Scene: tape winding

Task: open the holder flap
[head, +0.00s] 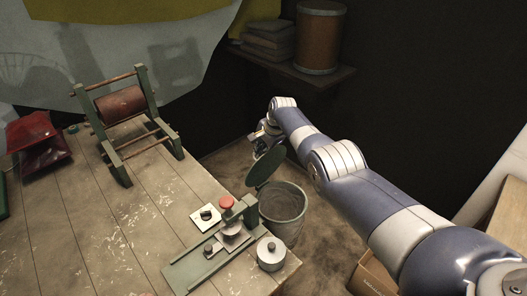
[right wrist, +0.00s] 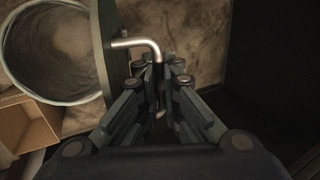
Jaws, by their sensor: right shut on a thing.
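The holder (head: 284,208) is a grey round bin beside the table's right edge, with its mouth visible. Its green round flap (head: 265,166) stands tilted up at the bin's far left side. In the right wrist view the flap (right wrist: 112,45) shows nearly edge-on, right of the open holder mouth (right wrist: 50,50). A bent metal handle (right wrist: 140,43) sticks out from the flap. My right gripper (right wrist: 160,72) is shut on this handle, whose end goes down between the fingers. In the head view my right gripper (head: 264,140) is small and partly hidden behind the flap. My left gripper is not in view.
The wooden table (head: 125,235) bears a green roller frame (head: 122,105), a green press with a red knob (head: 227,201), a lidded metal pot (head: 271,252) and red trays (head: 38,140). A cardboard box (head: 372,277) lies below my right arm. A shelf with a drum (head: 319,38) stands behind.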

